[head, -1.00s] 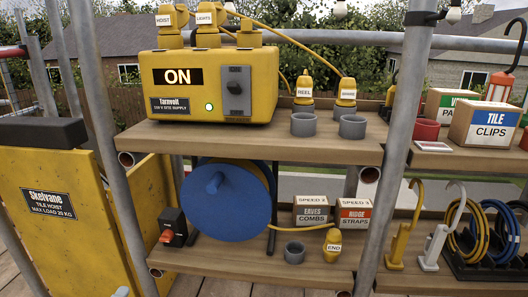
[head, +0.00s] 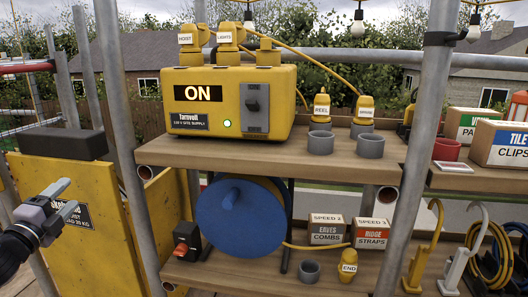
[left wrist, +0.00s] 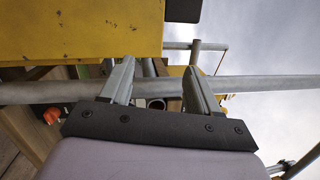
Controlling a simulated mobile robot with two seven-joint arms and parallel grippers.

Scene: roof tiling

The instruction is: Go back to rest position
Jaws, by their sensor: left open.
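My left gripper (head: 66,199) shows at the left edge of the head view, in front of the yellow tile hoist panel (head: 75,245). Its two fingers stand apart with nothing between them. In the left wrist view the open fingers (left wrist: 160,70) frame a grey scaffold tube (left wrist: 250,86) that runs across behind them. Whether the fingers touch the tube cannot be told, but in the head view they look clear of the poles. My right gripper is in neither view.
A grey upright pole (head: 122,150) stands right of my left gripper. Another pole (head: 412,150) stands at the right.

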